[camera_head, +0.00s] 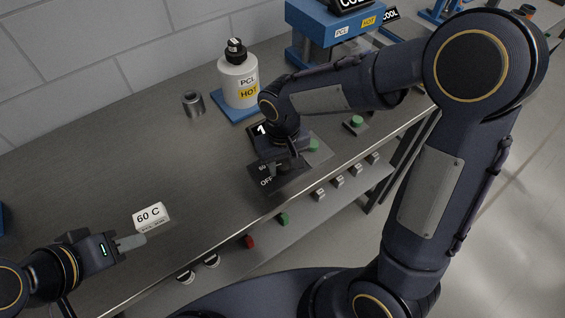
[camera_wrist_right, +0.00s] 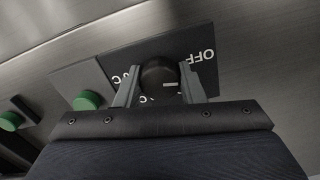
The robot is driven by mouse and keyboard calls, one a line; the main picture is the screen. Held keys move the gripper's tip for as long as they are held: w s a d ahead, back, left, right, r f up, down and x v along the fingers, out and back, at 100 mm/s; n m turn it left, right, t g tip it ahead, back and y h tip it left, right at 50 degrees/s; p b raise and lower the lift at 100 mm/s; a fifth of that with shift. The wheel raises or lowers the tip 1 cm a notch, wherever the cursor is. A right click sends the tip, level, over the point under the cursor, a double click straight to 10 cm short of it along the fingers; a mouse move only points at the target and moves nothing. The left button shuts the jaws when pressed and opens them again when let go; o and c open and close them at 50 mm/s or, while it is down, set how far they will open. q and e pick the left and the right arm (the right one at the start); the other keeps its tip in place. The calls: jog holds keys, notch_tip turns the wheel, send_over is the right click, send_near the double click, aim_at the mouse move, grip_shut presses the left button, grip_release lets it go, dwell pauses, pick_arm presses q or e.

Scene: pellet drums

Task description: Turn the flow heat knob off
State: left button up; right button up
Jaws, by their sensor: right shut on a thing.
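The flow heat knob (camera_wrist_right: 160,75) is a round black knob with a pale mark on a dark plate (camera_wrist_right: 203,48) lettered OFF. In the right wrist view the two fingers of my right gripper (camera_wrist_right: 160,88) are shut on the knob, one on each side. In the head view the plate (camera_head: 268,182) shows OFF at its lower left, and my right gripper (camera_head: 283,166) comes down over it and hides most of the knob. My left gripper (camera_head: 132,243) is at the lower left, beside a white 60 C block, away from the knob; its finger gap cannot be made out.
A white 60 C block (camera_head: 151,216) lies at the table's front left. A white PCL HOT bottle (camera_head: 239,80) stands on a blue base behind, with a metal cup (camera_head: 193,103) beside it. Green buttons (camera_head: 313,145) sit right of the plate. The middle left table is clear.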

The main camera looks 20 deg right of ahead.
aim_at(283, 163)
jog(key=shift+n, duration=1.1)
jog(key=o, duration=1)
notch_tip(283, 163, up, 8)
jog(key=shift+f, duration=0.1)
